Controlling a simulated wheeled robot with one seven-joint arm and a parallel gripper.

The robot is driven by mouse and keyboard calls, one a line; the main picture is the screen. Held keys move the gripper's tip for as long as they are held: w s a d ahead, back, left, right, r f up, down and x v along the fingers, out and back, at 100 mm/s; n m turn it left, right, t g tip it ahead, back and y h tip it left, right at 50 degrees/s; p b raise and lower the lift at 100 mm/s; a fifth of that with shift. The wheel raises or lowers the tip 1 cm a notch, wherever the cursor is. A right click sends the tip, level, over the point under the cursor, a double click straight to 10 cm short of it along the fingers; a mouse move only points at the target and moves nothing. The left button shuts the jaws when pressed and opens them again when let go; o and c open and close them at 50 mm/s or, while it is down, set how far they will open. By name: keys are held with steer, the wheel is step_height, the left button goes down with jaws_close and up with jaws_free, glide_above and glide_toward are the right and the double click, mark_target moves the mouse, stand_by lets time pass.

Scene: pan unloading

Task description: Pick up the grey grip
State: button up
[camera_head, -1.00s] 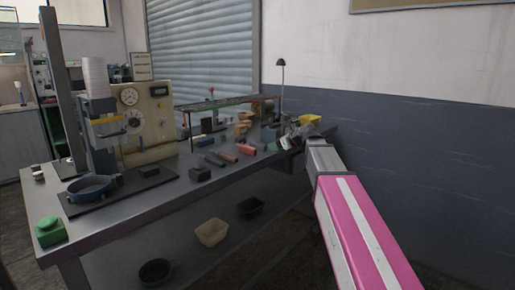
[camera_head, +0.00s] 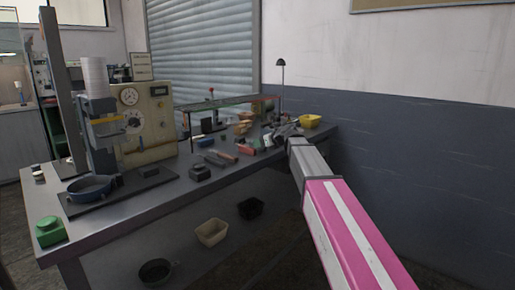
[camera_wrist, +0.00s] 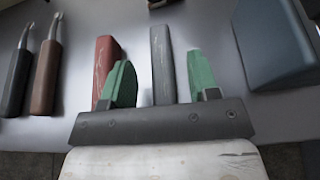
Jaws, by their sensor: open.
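The grey grip (camera_wrist: 162,62) is a long, narrow grey bar lying on the metal bench in the wrist view. My gripper (camera_wrist: 159,57) is open, its green fingers on either side of the grey grip as seen from the wrist. I cannot tell how far above the bench the fingers are. A red grip (camera_wrist: 104,58) lies just to the left, partly behind the left finger. In the head view my gripper (camera_head: 283,133) is small over the far right part of the bench, and the grey grip cannot be made out there.
Two tools with black (camera_wrist: 16,82) and brown (camera_wrist: 45,78) handles lie at left in the wrist view. A blue-grey box (camera_wrist: 272,42) stands close on the right. In the head view a yellow bin (camera_head: 310,121) stands behind my gripper, and a raised rack (camera_head: 225,103) stands to its left.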

steer(key=shift+x, duration=0.95)
steer(key=c, duration=1)
steer(key=shift+r, duration=0.1)
